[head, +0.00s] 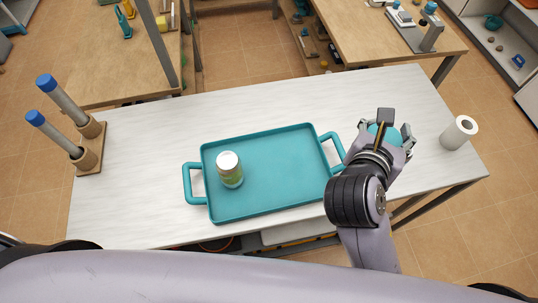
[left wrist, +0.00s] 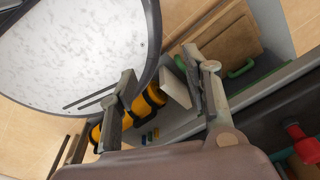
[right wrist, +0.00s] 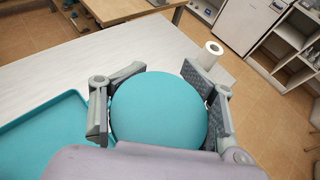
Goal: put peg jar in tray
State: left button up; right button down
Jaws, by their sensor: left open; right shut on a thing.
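My right gripper (head: 388,132) is shut on a round thing with a teal top (right wrist: 160,108), over the table to the right of the tray. It may be the peg jar, but its sides and contents are hidden, and I cannot tell whether it touches the table. The teal tray (head: 275,180) with two side handles lies mid-table; its edge also shows in the right wrist view (right wrist: 40,130). A can with a pale lid and green label (head: 230,170) stands in the tray's left part. My left gripper (left wrist: 160,62) is open and empty, away from the tray.
A wooden holder (head: 92,155) with two blue-capped rods stands at the table's left end. A white paper roll (head: 458,132) stands at the right end. The tray's middle and right are clear. Near my left gripper are a yellow-black thing (left wrist: 148,100) and wooden boards (left wrist: 225,45).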

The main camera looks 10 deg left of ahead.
aim_at(265, 166)
jog(key=l+u, duration=0.1)
jog(key=u, duration=0.3)
jog(key=k+u, duration=0.1)
jog(key=u, duration=0.3)
jog(key=k+l+u, duration=0.1)
jog(key=u, duration=0.65)
jog(key=k+u, duration=0.1)
jog(key=k, duration=0.25)
